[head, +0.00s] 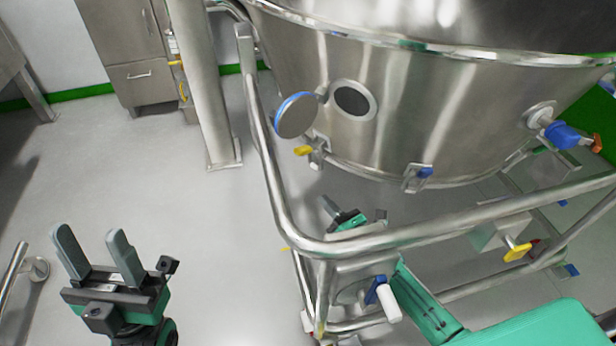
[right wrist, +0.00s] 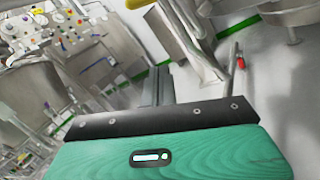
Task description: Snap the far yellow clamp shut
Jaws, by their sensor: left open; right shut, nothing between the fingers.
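A yellow-handled clamp (head: 303,151) sits on the lower rim of the steel bowl (head: 440,110), below the round window, with its handle sticking out to the left. I cannot tell whether its latch is closed. My right gripper (head: 330,206) is below this clamp in the picture, just beyond the bent rail, shut and empty, apart from the clamp. Its shut fingers (right wrist: 157,88) also show in the right wrist view, with a blurred yellow thing (right wrist: 140,4) at the top edge. My left gripper (head: 90,236) is open and empty over the floor at lower left.
A bent steel rail (head: 275,195) runs around the bowl, between me and the clamp. A blue-handled clamp (head: 422,173) is further right on the rim. A blue-edged disc (head: 296,115) hangs just above the yellow clamp. A steel post (head: 205,90) stands left; the floor between is clear.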

